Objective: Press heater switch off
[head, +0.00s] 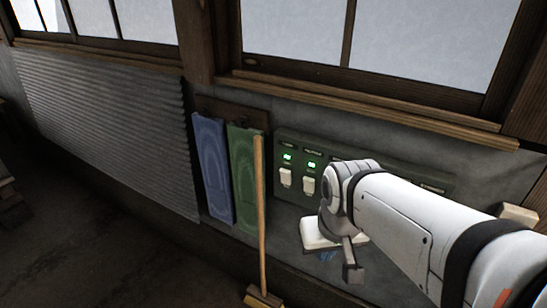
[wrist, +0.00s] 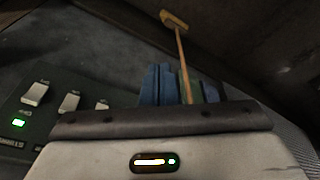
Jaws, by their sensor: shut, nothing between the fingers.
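A dark green switch panel (head: 292,204) is on the wall under the window. Two pale rocker switches (head: 308,185) show in the head view, each under a lit green display; my arm covers most of the rest. In the wrist view, where the scene is upside down, several pale switches (wrist: 69,102) show at the left with one lit green display (wrist: 18,123). The labels are too small to tell which is the heater switch. My gripper (wrist: 157,85) has blue fingers that are shut and empty. It is low in front of the panel, apart from the visible switches.
A wooden-handled broom (head: 261,215) leans just left of the panel. Blue (head: 213,170) and green (head: 243,175) hanging pieces are beside it on the wall. A corrugated sheet (head: 110,120) stands farther left. The window sill (head: 370,105) runs above the panel.

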